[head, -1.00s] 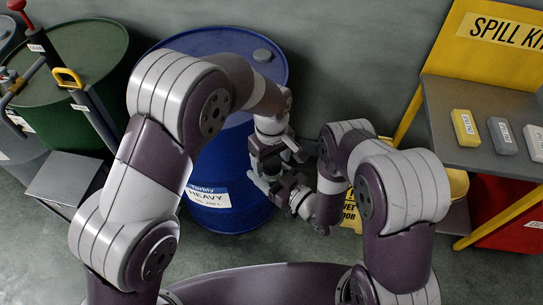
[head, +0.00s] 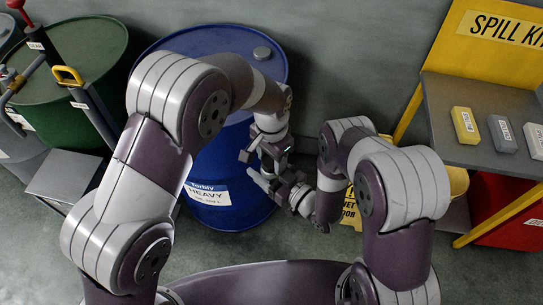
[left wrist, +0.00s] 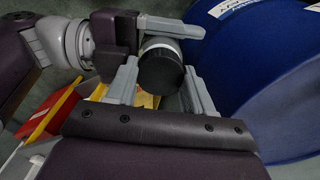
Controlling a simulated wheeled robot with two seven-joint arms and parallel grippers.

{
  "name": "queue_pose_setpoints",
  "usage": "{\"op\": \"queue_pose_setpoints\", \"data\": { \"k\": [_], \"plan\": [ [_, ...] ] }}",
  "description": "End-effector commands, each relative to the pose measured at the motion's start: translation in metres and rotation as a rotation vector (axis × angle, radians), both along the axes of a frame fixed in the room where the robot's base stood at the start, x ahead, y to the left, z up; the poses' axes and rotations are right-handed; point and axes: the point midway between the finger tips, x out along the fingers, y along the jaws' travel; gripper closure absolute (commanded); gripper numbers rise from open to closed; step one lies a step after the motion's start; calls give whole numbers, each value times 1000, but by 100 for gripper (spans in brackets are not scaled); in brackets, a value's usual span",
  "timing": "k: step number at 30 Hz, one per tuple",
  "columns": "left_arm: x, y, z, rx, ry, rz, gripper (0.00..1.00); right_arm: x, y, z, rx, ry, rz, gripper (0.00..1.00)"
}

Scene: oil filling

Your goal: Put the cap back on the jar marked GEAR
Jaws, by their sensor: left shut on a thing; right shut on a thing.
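In the left wrist view a round black cap (left wrist: 161,69) is seen end-on, at the mouth of a pale jar (left wrist: 160,43) that is mostly hidden behind it. My left gripper (left wrist: 161,75) has one grey finger on each side of the cap and is shut on it. My right gripper (left wrist: 146,28) reaches in from the upper left and is shut on the jar. Whether the cap is fully seated cannot be told. No GEAR mark is readable. In the head view my left gripper (head: 259,157) is just above my right gripper (head: 268,182); cap and jar are not distinct there.
A blue drum (head: 214,110) marked HEAVY stands behind the grippers. A green drum (head: 85,55) with a hand pump (head: 38,40) is at the left. A spill-kit table (head: 470,130) with several small blocks is at the right. A yellow floor sign (head: 351,210) stands behind my right arm.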

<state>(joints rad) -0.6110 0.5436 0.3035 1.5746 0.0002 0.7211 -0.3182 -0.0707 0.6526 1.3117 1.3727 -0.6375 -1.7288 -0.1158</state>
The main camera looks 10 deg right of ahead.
Motion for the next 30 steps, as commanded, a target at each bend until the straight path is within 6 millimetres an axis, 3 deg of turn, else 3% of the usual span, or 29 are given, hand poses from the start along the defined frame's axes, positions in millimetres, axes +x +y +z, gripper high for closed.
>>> {"op": "queue_pose_setpoints", "data": {
  "k": [8, 9, 11, 23, 30],
  "plan": [
    [0, 0, 0, -1, -2, -19, 85, 0, 0, 0, 0, 0, 1, 100],
    [0, 0, 0, -1, -2, -19, 39, 0, 0, 0, 0, 0, 1, 100],
    [0, 0, 0, -2, -1, -18, 23, 0, 0, 0, 0, 0, 1, 100],
    [-1, -1, 2, -1, 2, -18, 23, 1, 1, 1, -1, -2, 1, 100],
    [-1, -1, 33, -2, 0, -17, 23, 1, 0, 0, -1, 0, 1, 100]
  ]
}}
